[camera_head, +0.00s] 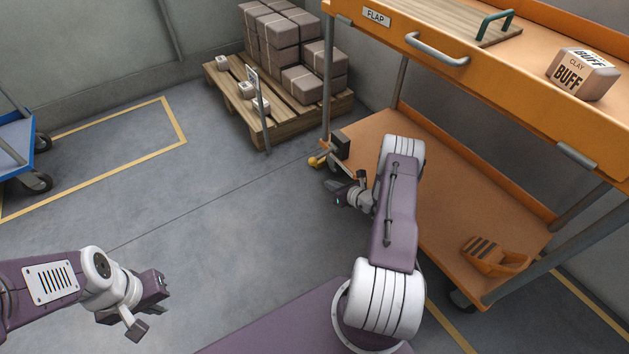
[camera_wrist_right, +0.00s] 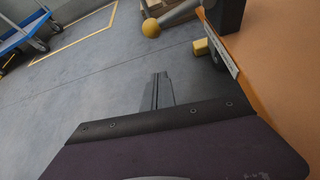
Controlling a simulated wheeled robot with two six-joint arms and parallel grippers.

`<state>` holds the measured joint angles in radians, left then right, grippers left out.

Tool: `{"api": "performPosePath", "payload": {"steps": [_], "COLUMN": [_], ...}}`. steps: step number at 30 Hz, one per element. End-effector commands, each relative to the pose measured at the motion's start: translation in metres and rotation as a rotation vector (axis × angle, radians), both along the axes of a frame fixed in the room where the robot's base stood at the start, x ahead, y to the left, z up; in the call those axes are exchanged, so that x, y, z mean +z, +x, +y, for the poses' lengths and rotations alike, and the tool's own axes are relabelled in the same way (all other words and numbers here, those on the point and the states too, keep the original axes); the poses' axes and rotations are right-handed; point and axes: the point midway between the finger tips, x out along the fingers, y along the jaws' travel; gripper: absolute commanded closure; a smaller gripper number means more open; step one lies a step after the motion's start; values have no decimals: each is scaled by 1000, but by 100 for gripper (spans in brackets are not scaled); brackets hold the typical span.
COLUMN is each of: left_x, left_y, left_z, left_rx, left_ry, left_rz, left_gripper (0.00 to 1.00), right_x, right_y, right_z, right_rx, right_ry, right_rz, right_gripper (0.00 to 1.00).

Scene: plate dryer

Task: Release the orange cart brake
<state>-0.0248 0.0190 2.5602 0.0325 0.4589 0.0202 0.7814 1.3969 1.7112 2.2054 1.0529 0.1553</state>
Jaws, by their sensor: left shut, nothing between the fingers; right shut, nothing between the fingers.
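The orange cart (camera_head: 440,185) stands at the right, with a lower deck and a raised top tray. My left gripper (camera_head: 146,309) is shut and empty over bare floor.
A pallet (camera_head: 305,120) of boxes stands behind the cart's left corner. A blue cart (camera_head: 14,150) is at the far left. The top tray holds a clay box (camera_head: 580,75); an orange slotted object (camera_head: 495,256) lies on the lower deck. The floor between is clear.

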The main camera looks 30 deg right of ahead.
Motion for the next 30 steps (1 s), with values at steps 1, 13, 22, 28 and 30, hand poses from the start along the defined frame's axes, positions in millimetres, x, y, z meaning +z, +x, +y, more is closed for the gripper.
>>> {"api": "performPosePath", "payload": {"steps": [1, 13, 22, 28, 30], "left_x": [-3, -9, -60, -86, -90], "left_y": [0, 0, 0, 0, 0], "left_z": [0, 0, 0, 0, 0], "left_rx": [0, 0, 0, 0, 0], "left_ry": [0, 0, 0, 0, 0], "left_rz": [0, -1, 0, 0, 0], "left_gripper": [100, 100, 100, 100, 100], "right_x": [-2, -7, -41, -45, -31], "right_y": [-1, 6, 59, 91, 92], "right_z": [-2, 0, 7, 9, 8], "right_rx": [-3, -1, 2, -2, -3], "right_ry": [-1, -3, -4, -4, -4], "right_rz": [-1, -1, -4, -5, -5], "right_gripper": [100, 100, 100, 100, 100]}}
